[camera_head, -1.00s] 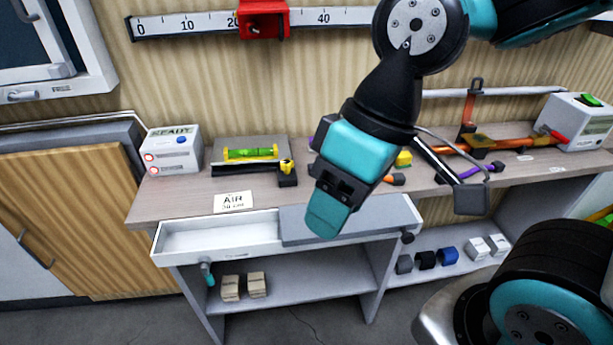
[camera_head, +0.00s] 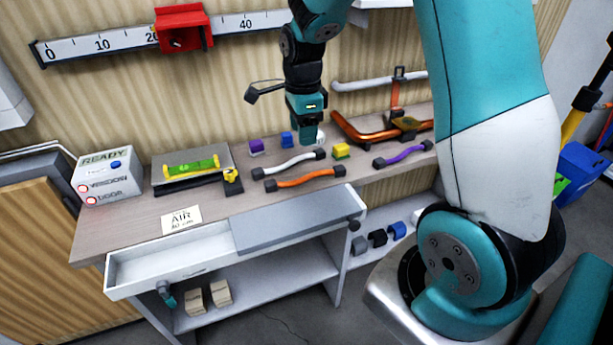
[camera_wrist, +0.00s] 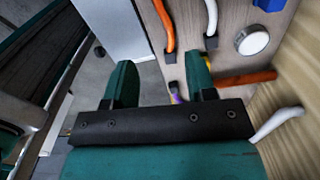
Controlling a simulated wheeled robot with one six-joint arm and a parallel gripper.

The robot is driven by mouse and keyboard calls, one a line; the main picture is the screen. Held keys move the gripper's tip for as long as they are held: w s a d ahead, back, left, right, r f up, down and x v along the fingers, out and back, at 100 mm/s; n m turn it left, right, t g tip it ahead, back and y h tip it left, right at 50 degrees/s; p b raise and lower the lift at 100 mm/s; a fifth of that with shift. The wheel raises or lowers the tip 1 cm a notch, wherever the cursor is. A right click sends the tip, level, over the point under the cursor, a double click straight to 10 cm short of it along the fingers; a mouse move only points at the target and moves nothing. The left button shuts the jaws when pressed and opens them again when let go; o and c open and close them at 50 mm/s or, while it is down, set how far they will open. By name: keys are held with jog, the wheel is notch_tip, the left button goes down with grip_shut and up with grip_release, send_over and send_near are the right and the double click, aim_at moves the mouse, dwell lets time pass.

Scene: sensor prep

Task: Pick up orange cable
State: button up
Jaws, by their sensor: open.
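The orange cable (camera_head: 305,178) lies on the bench near its front edge, with dark plugs at both ends. It lies in front of the white cable (camera_head: 294,161). In the wrist view part of the orange cable (camera_wrist: 163,22) shows at the top, with a dark end, beyond my fingers. My gripper (camera_head: 306,138) is above the bench, behind the two cables and apart from them. In the wrist view its two teal fingers (camera_wrist: 161,85) are spread with nothing between them.
A purple cable (camera_head: 403,154) lies to the right, near a yellow block (camera_head: 341,150). Purple (camera_head: 256,146) and blue (camera_head: 286,138) blocks stand behind. An orange-framed tool (camera_head: 372,130) lies at the back right. A white drawer (camera_head: 170,262) stands open below the bench front.

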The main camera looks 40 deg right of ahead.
send_over(306, 175)
jog(key=f, duration=0.5)
jog(key=a+f, duration=0.1)
jog(key=f, duration=0.2)
jog(key=shift+s+f+p, duration=0.15)
jog(key=shift+s+p, duration=0.05)
jog(key=shift+p, duration=0.15)
jog(key=f, duration=0.3)
jog(key=d+f+p, duration=0.1)
jog(key=f, duration=0.1)
jog(key=shift+w, duration=0.15)
grip_shut()
